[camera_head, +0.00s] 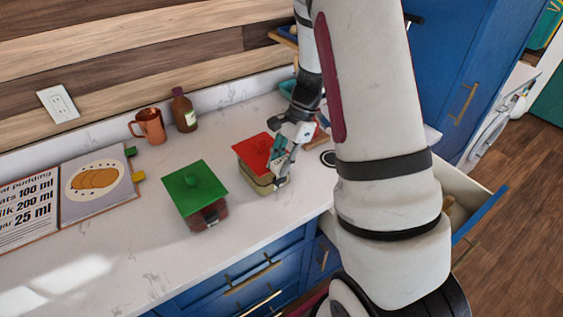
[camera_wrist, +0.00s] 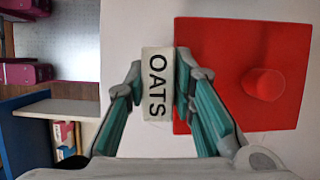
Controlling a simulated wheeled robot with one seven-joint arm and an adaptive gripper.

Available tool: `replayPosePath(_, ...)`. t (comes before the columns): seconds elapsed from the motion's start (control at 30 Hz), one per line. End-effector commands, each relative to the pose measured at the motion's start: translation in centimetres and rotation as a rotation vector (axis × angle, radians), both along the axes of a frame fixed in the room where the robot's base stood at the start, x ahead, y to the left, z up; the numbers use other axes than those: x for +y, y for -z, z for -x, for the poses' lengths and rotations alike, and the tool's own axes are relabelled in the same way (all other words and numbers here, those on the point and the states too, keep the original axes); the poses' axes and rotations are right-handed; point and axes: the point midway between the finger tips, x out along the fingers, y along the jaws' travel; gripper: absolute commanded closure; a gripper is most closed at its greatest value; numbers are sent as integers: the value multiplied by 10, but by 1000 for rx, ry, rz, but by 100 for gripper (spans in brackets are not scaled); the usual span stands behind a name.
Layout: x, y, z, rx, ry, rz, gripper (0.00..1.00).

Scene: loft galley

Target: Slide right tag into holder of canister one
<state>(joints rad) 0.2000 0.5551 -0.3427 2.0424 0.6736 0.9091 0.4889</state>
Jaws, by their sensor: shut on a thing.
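My gripper (camera_head: 281,163) is shut on a white tag (camera_wrist: 157,84) that reads OATS in the wrist view. The tag is between the teal-padded fingertips, beside the edge of a red lid. The canister with the red lid (camera_head: 254,151) has a tan body and stands on the counter. Its lid and round knob also show in the wrist view (camera_wrist: 240,75). My gripper is at its front right side and hides any holder there. A second canister with a green lid (camera_head: 190,187) and brown body stands to the left, with a dark holder (camera_head: 210,215) on its front.
An open recipe book (camera_head: 92,187) lies at the left of the counter (camera_head: 130,250). A copper mug (camera_head: 150,125) and a brown bottle (camera_head: 183,112) stand near the wall. An open drawer (camera_head: 465,215) juts out at the right, partly behind my arm.

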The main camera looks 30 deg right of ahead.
Motion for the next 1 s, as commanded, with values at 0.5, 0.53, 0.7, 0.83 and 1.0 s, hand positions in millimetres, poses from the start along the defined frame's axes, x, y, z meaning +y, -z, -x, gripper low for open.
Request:
replayPosePath(0.5,0,14,6,26,0,4,100)
replayPosePath(0.53,0,14,6,26,0,4,100)
replayPosePath(0.7,-1,14,6,26,1,4,55)
replayPosePath(0.83,-1,13,6,25,1,4,43)
replayPosePath(1.0,-1,11,5,21,2,3,43)
